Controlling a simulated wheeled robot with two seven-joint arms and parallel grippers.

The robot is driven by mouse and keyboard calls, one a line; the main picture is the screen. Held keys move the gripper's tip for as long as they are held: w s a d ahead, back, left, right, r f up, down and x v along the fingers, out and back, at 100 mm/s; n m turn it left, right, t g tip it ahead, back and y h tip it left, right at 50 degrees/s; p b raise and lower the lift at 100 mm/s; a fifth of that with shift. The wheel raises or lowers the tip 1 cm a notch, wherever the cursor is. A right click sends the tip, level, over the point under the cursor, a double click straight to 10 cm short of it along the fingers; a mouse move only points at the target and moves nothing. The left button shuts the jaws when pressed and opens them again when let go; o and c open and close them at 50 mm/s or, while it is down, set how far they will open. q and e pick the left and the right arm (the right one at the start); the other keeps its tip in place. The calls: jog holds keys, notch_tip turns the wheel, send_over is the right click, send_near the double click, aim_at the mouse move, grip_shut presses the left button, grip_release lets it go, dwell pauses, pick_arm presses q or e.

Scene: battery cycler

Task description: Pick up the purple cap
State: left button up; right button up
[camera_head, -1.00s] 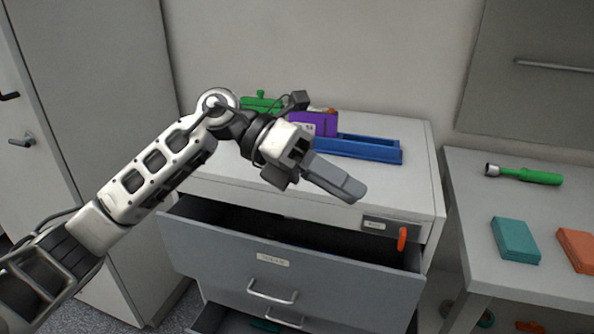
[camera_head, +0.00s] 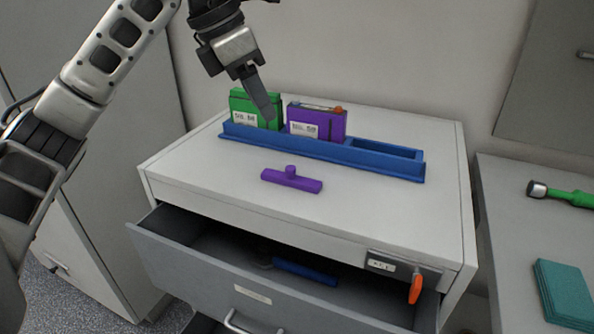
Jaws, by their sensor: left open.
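The purple cap (camera_head: 291,180) is a flat bar with a small knob on top. It lies on the white cabinet top in front of the blue tray (camera_head: 320,153). My left gripper (camera_head: 270,110) is open and empty, above and behind the cap, near the gap between the green block (camera_head: 243,107) and the purple block (camera_head: 328,125). Its fingers overlap in this view. Both blocks carry white labels and stand in the tray, whose right slot is empty. My right gripper is out of view.
The cabinet's top drawer (camera_head: 206,274) is open, with a blue item (camera_head: 305,272) inside. An orange key-like piece (camera_head: 416,288) hangs at the front right. A side table at right holds a green-handled tool (camera_head: 572,197) and a teal block (camera_head: 565,293). The cabinet top around the cap is clear.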

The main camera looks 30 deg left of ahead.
pick_arm(q)
send_over(290, 167)
jog(key=s+a, duration=0.1)
jog(key=a, duration=0.1)
jog(key=f, duration=0.7)
jog(key=shift+s+d+f, duration=0.1)
jog(key=shift+d, duration=0.1)
jog(key=x, duration=0.4)
jog(key=shift+s+f+p, duration=0.25)
jog(key=shift+s+p, duration=0.1)
jog(key=shift+p, duration=0.05)
jog(key=shift+w+d+f, duration=0.15)
jog(key=shift+f, duration=0.25)
grip_shut()
